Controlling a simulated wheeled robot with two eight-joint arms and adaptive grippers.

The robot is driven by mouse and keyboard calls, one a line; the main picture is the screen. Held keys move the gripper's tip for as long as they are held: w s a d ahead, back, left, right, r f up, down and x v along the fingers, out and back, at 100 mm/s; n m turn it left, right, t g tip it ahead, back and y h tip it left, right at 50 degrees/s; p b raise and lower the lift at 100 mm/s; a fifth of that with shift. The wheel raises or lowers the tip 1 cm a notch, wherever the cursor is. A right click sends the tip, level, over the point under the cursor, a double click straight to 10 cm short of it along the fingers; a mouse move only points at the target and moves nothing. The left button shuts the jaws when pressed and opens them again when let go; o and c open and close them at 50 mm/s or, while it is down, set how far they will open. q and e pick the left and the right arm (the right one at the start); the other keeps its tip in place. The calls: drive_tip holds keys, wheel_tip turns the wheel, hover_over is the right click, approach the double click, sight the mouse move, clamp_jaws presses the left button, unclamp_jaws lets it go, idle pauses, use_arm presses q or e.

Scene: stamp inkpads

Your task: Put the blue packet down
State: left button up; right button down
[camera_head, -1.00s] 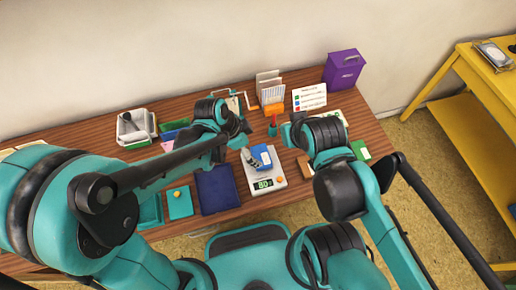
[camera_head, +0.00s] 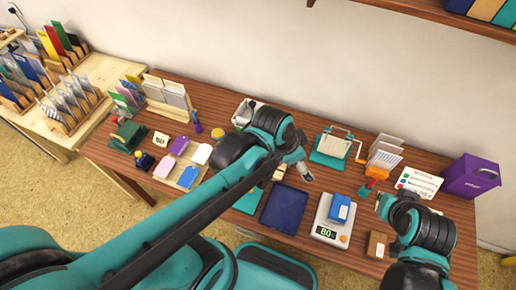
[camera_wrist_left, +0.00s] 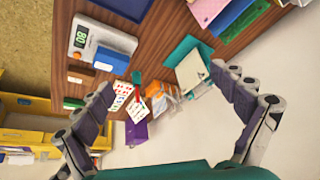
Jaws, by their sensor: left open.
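The blue packet (camera_head: 340,208) lies on the white scale (camera_head: 326,232), whose green display reads 80. The left wrist view also shows the packet (camera_wrist_left: 111,60) on the scale (camera_wrist_left: 78,40). My left gripper (camera_head: 307,176) is above the table, up and left of the packet and apart from it. In the left wrist view its two fingers (camera_wrist_left: 163,80) are spread wide with nothing between them. My right arm's end (camera_head: 386,206) is just right of the scale. Its fingers cannot be made out.
A dark blue tray (camera_head: 285,209) lies left of the scale. A brown box (camera_head: 379,246) is on its right. Behind stand a red-handled stamp (camera_head: 369,186), an orange holder with papers (camera_head: 383,158) and a purple box (camera_head: 472,178). Tags and card racks fill the table's left part.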

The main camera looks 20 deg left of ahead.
use_arm(q)
drive_tip(key=s+a+r+n+t+y, duration=0.1)
drive_tip(key=s+a+n, duration=0.1)
drive_tip(key=a+n, duration=0.2)
drive_tip(key=s+a+r+n+t+y, duration=0.1)
drive_tip(key=s+a+r+n+t, duration=0.1)
drive_tip(key=a+n, duration=0.2)
drive_tip(key=a, duration=0.3)
drive_tip(key=shift+a+n+y, duration=0.25)
drive_tip(key=shift+n+y, duration=0.15)
drive_tip(key=shift+f+b, duration=0.6)
drive_tip(key=shift+b, duration=0.05)
